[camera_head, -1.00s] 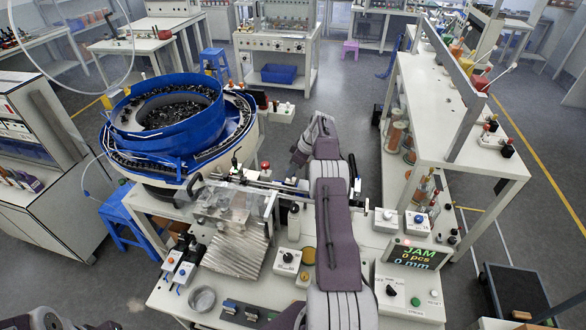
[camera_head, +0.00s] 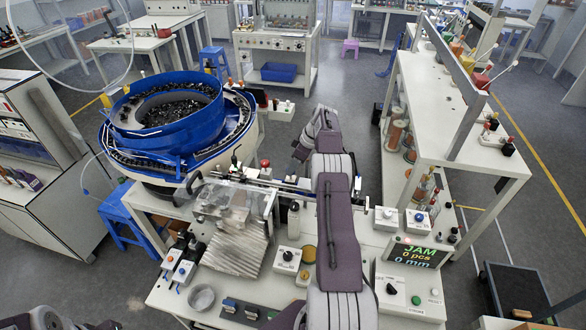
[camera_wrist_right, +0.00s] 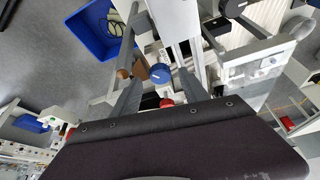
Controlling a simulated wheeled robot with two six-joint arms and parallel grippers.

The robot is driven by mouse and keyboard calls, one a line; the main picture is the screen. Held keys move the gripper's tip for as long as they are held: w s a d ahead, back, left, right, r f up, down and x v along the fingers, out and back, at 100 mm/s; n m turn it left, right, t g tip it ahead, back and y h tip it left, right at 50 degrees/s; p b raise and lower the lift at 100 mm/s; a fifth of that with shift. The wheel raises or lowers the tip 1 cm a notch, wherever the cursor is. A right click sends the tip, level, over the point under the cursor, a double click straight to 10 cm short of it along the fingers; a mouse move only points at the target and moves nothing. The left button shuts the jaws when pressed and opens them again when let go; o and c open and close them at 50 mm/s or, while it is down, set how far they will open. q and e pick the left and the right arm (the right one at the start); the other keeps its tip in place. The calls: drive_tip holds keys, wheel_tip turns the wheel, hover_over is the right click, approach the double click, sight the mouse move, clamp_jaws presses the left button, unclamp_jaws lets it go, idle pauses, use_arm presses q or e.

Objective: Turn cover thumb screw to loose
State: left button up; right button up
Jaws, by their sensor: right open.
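The clear cover (camera_head: 228,200) sits over the track beside the blue feeder bowl (camera_head: 165,118). My right arm reaches over the table; its gripper is small and partly hidden behind its own links in the head view. In the right wrist view, my right gripper (camera_wrist_right: 158,78) is open, one finger on each side of a blue knob (camera_wrist_right: 160,72). A red knob (camera_wrist_right: 166,102) shows nearer the wrist. I cannot tell for sure which knob is the cover thumb screw, or whether either finger touches one.
A display (camera_head: 413,253) reads JAM, 0 pcs, 0 mm. A box with a black knob (camera_head: 287,256) and a round metal dish (camera_head: 201,298) stand on the front of the table. A shelved bench (camera_head: 455,125) stands to the right.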

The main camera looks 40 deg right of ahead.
drive_tip(key=v, duration=0.7)
drive_tip(key=w+a+m+g+h, duration=0.15)
drive_tip(key=a+m+h, duration=0.45)
drive_tip(key=m, duration=1.2)
drive_tip(key=p+x, duration=0.3)
drive_tip(key=x, duration=0.5)
drive_tip(key=shift+d, duration=0.15)
drive_tip(key=shift+w+d+f, duration=0.1)
drive_tip(key=shift+f, duration=0.35)
clamp_jaws()
